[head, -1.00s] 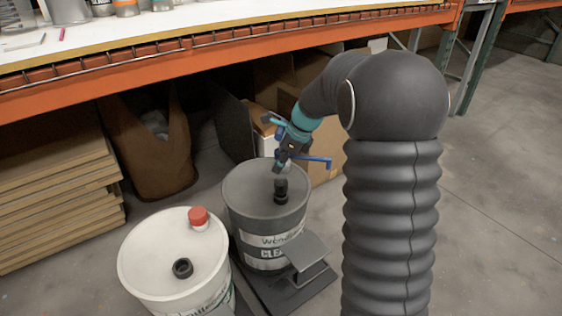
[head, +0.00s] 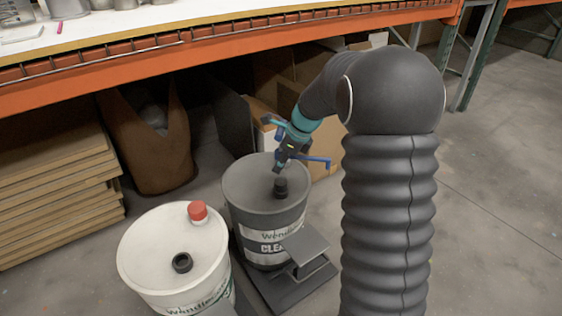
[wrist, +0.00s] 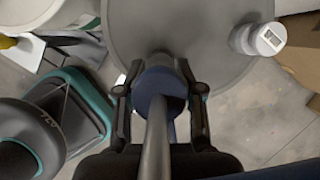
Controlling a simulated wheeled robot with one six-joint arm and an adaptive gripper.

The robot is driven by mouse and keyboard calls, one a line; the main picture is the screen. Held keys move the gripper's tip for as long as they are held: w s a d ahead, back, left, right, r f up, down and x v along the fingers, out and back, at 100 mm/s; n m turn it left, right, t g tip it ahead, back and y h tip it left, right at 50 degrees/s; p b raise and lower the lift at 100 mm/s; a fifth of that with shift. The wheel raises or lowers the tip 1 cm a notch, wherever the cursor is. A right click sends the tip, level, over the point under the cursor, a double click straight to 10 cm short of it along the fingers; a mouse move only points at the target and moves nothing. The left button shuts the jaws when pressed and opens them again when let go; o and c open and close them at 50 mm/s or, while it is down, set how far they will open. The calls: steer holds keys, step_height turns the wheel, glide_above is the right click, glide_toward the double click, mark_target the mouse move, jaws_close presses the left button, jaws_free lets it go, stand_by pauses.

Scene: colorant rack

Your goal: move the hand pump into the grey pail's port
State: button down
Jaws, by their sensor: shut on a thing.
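My gripper (head: 280,166) is shut on the hand pump, over the grey pail's lid. The pump's blue spout (head: 318,160) sticks out to the right. In the wrist view, its blue collar (wrist: 160,88) and grey rod (wrist: 157,140) lie between my fingers. The grey pail (head: 243,190) has a black fitting (head: 280,188) standing on its lid, just below my gripper in the head view. I cannot tell whether the pump's lower end touches this fitting. The pail's lid (wrist: 120,20) fills the top of the wrist view, with a pale cap (wrist: 268,40) at its right edge.
A white pail (head: 140,250) with a red cap (head: 198,211) and a black port ring (head: 182,263) stands front left. A dark stand (head: 305,245) is before the grey pail. Boards (head: 60,190), a brown bag (head: 155,150) and an orange-edged bench (head: 150,58) lie behind. Floor is open right.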

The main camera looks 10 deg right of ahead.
steer(key=c, duration=0.7)
jaws_free()
steer(key=shift+o, duration=0.2)
